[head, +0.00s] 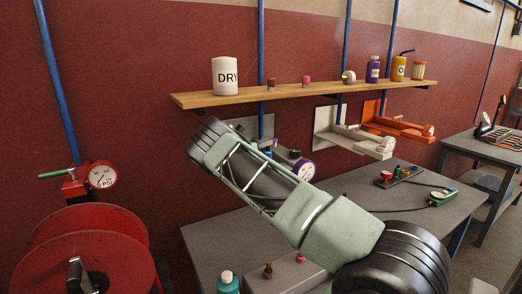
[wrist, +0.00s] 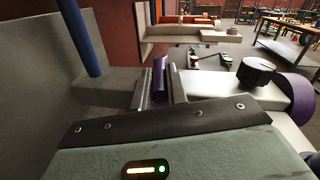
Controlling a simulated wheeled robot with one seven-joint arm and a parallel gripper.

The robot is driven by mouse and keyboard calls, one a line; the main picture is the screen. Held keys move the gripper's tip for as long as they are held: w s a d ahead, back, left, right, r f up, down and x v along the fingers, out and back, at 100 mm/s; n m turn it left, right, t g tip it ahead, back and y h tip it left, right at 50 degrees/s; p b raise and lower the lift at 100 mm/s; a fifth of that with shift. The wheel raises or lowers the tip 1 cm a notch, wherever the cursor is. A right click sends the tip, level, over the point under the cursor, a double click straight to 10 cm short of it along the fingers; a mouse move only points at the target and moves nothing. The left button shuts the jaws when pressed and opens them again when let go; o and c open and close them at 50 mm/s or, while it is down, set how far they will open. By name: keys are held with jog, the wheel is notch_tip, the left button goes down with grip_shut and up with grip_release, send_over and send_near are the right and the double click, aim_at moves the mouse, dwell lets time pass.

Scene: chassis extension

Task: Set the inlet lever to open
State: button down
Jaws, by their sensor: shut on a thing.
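In the wrist view, my gripper (wrist: 160,92) is shut on a purple handle (wrist: 160,72), which stands upright between the two fingers. I take it for the inlet lever; its lower end is hidden by the gripper body. A pale unit (wrist: 212,90) with a black knob (wrist: 256,71) and a purple round gauge (wrist: 296,92) lies just right of the fingers. In the head view, the purple-rimmed gauge (head: 303,168) shows behind my arm, which hides most of this unit. I cannot make out the fingers or the handle there.
A blue pipe (wrist: 82,40) and a grey plate stand left of the gripper. White (head: 352,140) and orange (head: 398,125) units are mounted farther right. A wooden shelf (head: 310,93) with containers runs above. A red hose reel (head: 85,240) stands at left. The grey workbench (head: 215,240) lies below.

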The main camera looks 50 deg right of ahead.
jog(key=shift+s+a+r+n+t, duration=0.1)
jog(key=shift+s+n+t, duration=0.1)
jog(key=shift+n+t, duration=0.6)
jog(key=shift+s+n+t+b, duration=0.25)
jog(key=shift+n+t, duration=0.05)
jog(key=shift+t, duration=0.4)
jog(key=shift+s+n+t+b, duration=0.2)
jog(key=shift+n+t, duration=0.1)
jog(key=shift+t, duration=0.4)
jog(key=c, duration=1.4)
grip_release()
jog(key=shift+s+a+b, duration=0.3)
jog(key=shift+a+b, duration=0.7)
jog(key=shift+a, duration=1.85)
jog(key=shift+s+a+b, duration=0.3)
jog(key=shift+a+b, duration=0.75)
jog(key=shift+a, duration=1.85)
jog(key=shift+s+a+b, duration=0.3)
jog(key=shift+a+b, duration=0.7)
jog(key=shift+a, duration=1.85)
